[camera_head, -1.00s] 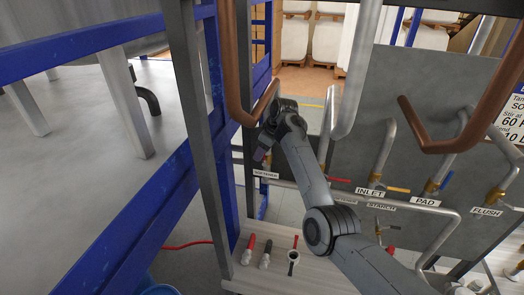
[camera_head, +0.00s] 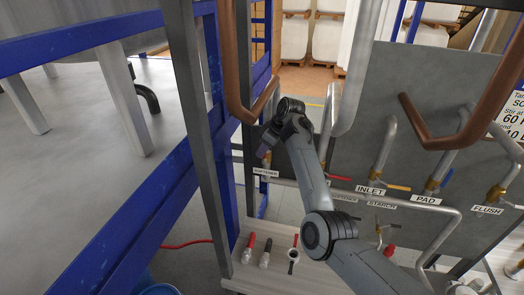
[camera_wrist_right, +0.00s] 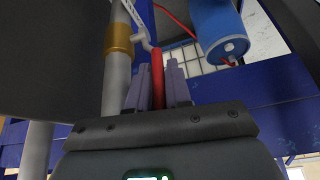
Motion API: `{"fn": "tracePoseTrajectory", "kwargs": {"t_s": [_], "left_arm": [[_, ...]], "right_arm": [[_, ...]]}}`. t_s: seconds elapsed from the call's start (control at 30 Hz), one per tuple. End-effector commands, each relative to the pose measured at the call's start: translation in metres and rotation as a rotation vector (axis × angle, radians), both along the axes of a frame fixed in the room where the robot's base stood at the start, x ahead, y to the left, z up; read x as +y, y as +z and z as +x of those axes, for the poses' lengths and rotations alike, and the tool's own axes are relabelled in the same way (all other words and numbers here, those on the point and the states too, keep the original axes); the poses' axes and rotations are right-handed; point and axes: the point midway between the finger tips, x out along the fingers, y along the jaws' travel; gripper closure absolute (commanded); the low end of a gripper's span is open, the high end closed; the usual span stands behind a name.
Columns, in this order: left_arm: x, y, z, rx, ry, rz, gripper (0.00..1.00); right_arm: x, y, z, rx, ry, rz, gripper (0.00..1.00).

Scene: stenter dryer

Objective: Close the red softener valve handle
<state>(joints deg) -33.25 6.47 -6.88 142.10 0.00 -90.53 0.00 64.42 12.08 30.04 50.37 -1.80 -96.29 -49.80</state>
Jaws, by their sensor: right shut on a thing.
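The red softener valve handle (camera_wrist_right: 157,66) stands between the two grey fingers of my right gripper (camera_wrist_right: 158,88) in the right wrist view. The fingers are shut on it. The handle joins a brass valve body (camera_wrist_right: 118,40) on a pale pipe, just left of the fingers. In the head view my right gripper (camera_head: 264,153) is just above the softener label (camera_head: 265,173), at the left end of the grey panel. My left gripper is not in view.
Other valves with labels, such as inlet (camera_head: 370,190), pad (camera_head: 425,200) and flush (camera_head: 487,210), sit to the right. A copper pipe (camera_head: 232,70) hangs close by my right wrist. A blue frame (camera_head: 150,205) stands at the left.

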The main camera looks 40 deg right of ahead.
Motion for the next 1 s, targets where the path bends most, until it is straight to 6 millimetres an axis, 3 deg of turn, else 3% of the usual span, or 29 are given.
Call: {"fn": "tracePoseTrajectory", "kwargs": {"t_s": [0.7,1.0], "left_arm": [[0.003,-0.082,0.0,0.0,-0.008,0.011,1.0],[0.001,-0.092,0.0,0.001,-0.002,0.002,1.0]], "right_arm": [[-0.019,-0.01,-0.026,-0.387,0.001,0.273,1.0],[-0.021,-0.008,-0.03,-0.435,0.001,0.308,1.0]]}}
